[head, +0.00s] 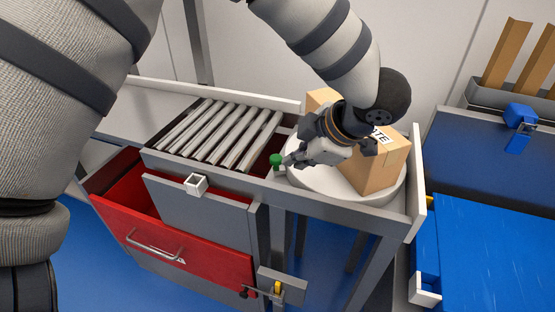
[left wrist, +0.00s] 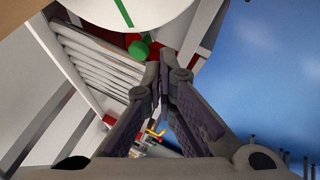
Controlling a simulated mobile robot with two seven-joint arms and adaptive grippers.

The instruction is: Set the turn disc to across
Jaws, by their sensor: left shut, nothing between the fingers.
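The turn disc (head: 372,197) is a white round plate set in the grey bench, right of the rollers. A cardboard box (head: 377,172) with a printed label stands on it. A green knob (head: 277,159) sits at the disc's left edge. In the left wrist view the disc (left wrist: 160,18) carries a green stripe that points roughly at the knob (left wrist: 139,49). My left gripper (head: 291,160) is shut and empty, its fingertips close beside the knob; contact cannot be told. Its fingers (left wrist: 163,78) also show in the wrist view. My right gripper is out of view.
A roller track (head: 220,135) lies left of the disc. Below it is an open red drawer (head: 180,255), with a grey panel (head: 200,214) in front of the bench. A latch (head: 279,287) is at lower centre. A blue-topped unit (head: 490,250) stands at right.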

